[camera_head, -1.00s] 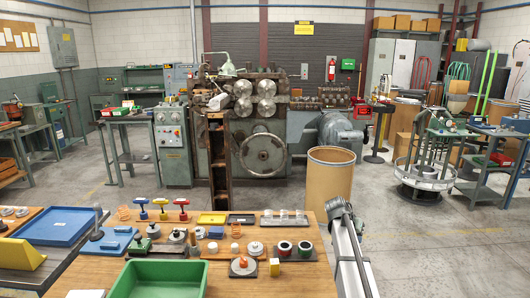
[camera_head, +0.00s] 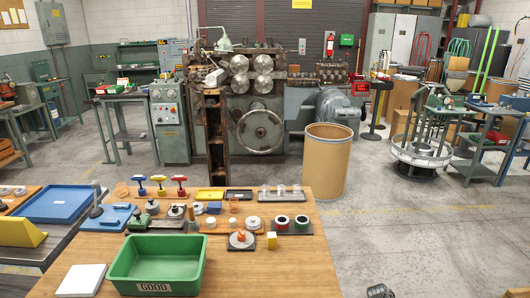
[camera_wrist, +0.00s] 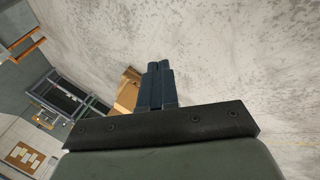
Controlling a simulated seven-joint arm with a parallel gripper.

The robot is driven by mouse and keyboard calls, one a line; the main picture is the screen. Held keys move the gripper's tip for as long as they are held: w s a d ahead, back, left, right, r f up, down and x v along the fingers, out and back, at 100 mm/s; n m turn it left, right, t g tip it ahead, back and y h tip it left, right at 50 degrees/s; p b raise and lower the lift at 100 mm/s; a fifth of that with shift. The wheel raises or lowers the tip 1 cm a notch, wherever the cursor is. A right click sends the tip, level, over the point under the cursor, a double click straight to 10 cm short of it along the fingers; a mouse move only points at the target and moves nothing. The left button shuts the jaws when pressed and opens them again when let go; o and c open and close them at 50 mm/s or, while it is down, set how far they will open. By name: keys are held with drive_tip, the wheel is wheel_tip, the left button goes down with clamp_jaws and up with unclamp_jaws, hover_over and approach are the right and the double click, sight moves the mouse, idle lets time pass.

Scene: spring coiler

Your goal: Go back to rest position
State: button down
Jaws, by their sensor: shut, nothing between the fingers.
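My gripper (camera_wrist: 159,82) shows in the wrist view with its two dark fingers together and nothing between them. It points out over grey concrete floor, clear of the bench. In the head view only a small dark part of my arm (camera_head: 380,291) shows at the bottom edge, right of the wooden bench (camera_head: 300,265). The fingers are out of the head view.
Floor right of the bench is open.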

drive_tip(key=s+a+f+g+y, duration=0.1)
drive_tip(key=s+a+f, duration=0.3)
drive_tip(key=s, duration=0.5)
drive_tip(key=s+a+f+g+y, duration=0.1)
drive_tip(key=s+f, duration=0.4)
drive_tip(key=s, duration=0.4)
drive_tip(key=s+a+f+n+y, duration=0.1)
drive_tip(key=s+a+n, duration=0.2)
drive_tip(key=a, duration=0.5)
drive_tip(key=s+a+f+n+g+y, duration=0.1)
drive_tip(key=s+a+n, duration=0.2)
drive_tip(key=a, duration=0.6)
drive_tip(key=s+a+f+n+g+y, duration=0.1)
drive_tip(key=s+a+n+y, duration=0.1)
drive_tip(key=a, duration=0.7)
drive_tip(key=shift+s+a+f+n, duration=0.15)
drive_tip(key=shift+s+f+n, duration=0.1)
drive_tip(key=shift+s+n, duration=0.8)
